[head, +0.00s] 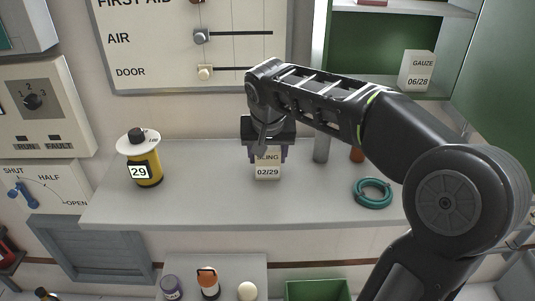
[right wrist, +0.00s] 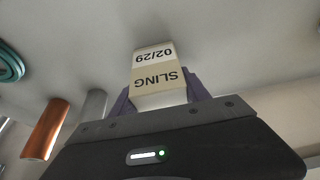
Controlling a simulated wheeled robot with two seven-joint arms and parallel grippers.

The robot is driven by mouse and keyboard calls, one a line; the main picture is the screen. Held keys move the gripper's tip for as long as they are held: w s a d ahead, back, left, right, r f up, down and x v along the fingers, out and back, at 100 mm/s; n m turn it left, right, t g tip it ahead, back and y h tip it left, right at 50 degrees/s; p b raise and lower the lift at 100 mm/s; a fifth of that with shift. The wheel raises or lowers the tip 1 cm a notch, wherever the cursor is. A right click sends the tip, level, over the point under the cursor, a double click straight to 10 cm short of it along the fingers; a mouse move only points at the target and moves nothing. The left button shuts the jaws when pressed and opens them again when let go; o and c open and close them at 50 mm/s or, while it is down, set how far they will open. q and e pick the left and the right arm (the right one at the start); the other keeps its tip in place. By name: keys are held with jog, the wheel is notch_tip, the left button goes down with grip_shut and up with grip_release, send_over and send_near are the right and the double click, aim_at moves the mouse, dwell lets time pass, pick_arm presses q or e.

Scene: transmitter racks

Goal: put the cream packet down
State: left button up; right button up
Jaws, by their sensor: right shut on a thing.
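The cream packet (head: 267,170), marked SLING 02/29, is upright over the middle of the grey shelf (head: 215,205). My right gripper (head: 267,154) points down and is shut on it, with one finger on each side of its upper part. In the right wrist view the packet (right wrist: 158,76) shows upside down between the purple fingers. I cannot tell whether its base touches the shelf. My left gripper is not in view.
A yellow canister (head: 149,170) reading 29 stands at the left of the shelf. A teal ring (head: 373,194) lies at the right. A grey cylinder (head: 321,150) and a copper one (head: 357,155) stand behind. Bare shelf lies on both sides of the packet.

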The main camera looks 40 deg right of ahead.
jog(key=o, duration=1.4)
jog(key=shift+f, duration=0.1)
jog(key=shift+r, duration=0.25)
jog(key=v, duration=1.1)
jog(key=shift+a+r, duration=0.2)
jog(key=shift+r, duration=0.15)
jog(key=shift+o, duration=0.2)
jog(key=shift+s, duration=0.1)
